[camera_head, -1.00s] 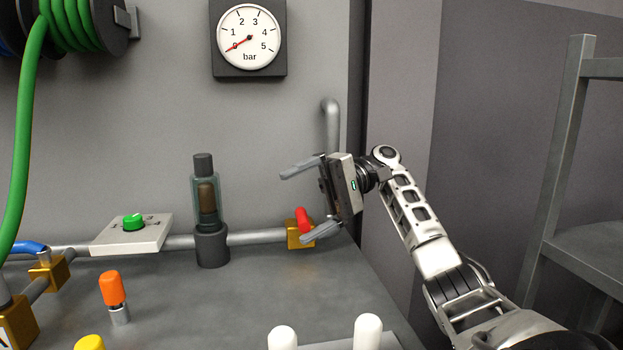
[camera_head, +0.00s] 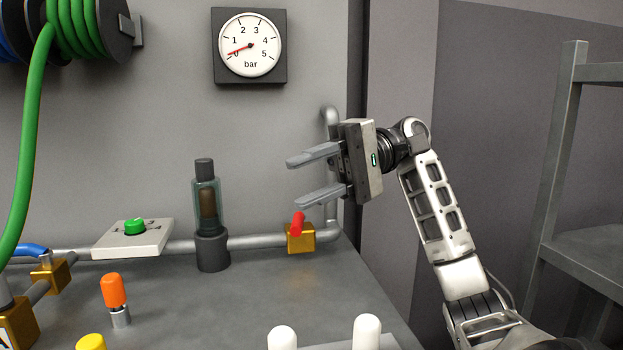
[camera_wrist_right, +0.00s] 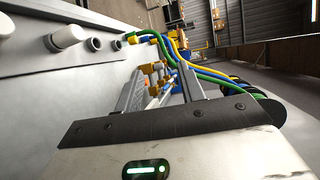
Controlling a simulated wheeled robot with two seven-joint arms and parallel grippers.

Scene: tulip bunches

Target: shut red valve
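The red valve handle (camera_head: 298,224) sits on a brass valve body (camera_head: 301,240) in the grey pipe at the back of the bench. The handle stands up from the body, tilted slightly. My right gripper (camera_head: 302,179) is above the handle, its two fingers apart and pointing left. Nothing is between the fingers, and the lower finger is a little above the handle, seemingly apart from it. In the right wrist view the fingers (camera_wrist_right: 165,95) also stand apart; the red handle cannot be made out there. My left gripper is out of view.
A gauge (camera_head: 250,46) on the wall reads near 0 bar. A glass-bodied filter (camera_head: 207,205) and a plate with a green knob (camera_head: 135,227) stand left of the valve. An orange-capped post (camera_head: 115,298) is in front.

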